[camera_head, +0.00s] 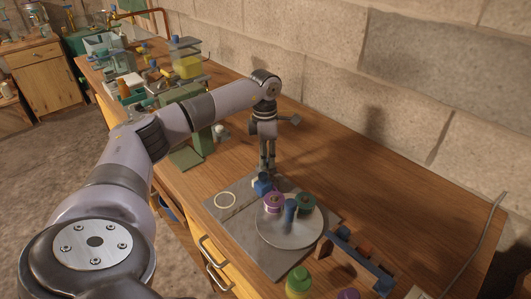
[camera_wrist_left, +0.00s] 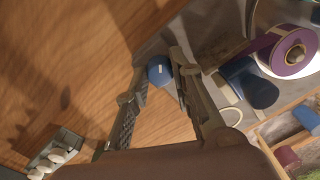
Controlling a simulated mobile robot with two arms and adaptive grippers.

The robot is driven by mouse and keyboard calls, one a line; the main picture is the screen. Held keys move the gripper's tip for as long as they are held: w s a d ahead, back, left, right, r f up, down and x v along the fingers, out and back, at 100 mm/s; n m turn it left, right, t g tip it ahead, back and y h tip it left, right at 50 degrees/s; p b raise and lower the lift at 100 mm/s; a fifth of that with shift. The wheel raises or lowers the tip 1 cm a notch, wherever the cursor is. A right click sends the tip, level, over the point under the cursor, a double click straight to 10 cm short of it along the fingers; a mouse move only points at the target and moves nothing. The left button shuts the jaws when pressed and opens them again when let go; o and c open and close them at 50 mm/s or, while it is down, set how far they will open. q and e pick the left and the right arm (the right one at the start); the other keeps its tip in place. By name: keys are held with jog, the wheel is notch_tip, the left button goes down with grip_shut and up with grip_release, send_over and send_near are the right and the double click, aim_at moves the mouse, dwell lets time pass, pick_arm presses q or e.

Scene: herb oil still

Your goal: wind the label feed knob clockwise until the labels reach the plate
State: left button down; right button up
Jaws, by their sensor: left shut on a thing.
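My left gripper (camera_head: 265,172) points down and is shut on a small blue knob (camera_head: 262,187) at the back edge of a grey board. In the left wrist view the round blue knob (camera_wrist_left: 160,70), with a small white mark, sits between the fingertips of the gripper (camera_wrist_left: 158,78). A pale round plate (camera_head: 290,237) lies on the board just in front of it, carrying a purple roll (camera_head: 273,203), a green roll (camera_head: 306,204) and a blue upright piece (camera_head: 289,212). The purple roll also shows in the left wrist view (camera_wrist_left: 272,48). My right gripper is not in view.
The grey board (camera_head: 240,231) also bears a pale ring (camera_head: 225,200). A blue rack (camera_head: 358,262) and a green-topped jar (camera_head: 298,281) stand at the front right. Bottles and glassware crowd the bench's far left. The wooden bench (camera_head: 370,185) is clear towards the wall.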

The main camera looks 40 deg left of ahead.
pick_arm(q)
jog(key=m, duration=0.4)
jog(key=shift+m, duration=1.9)
jog(key=shift+w+m, duration=0.1)
jog(key=shift+m, duration=0.2)
jog(key=c, duration=1.4)
grip_release()
jog(key=shift+r, duration=0.1)
notch_tip(320, 180, up, 12)
jog(key=shift+w, duration=0.25)
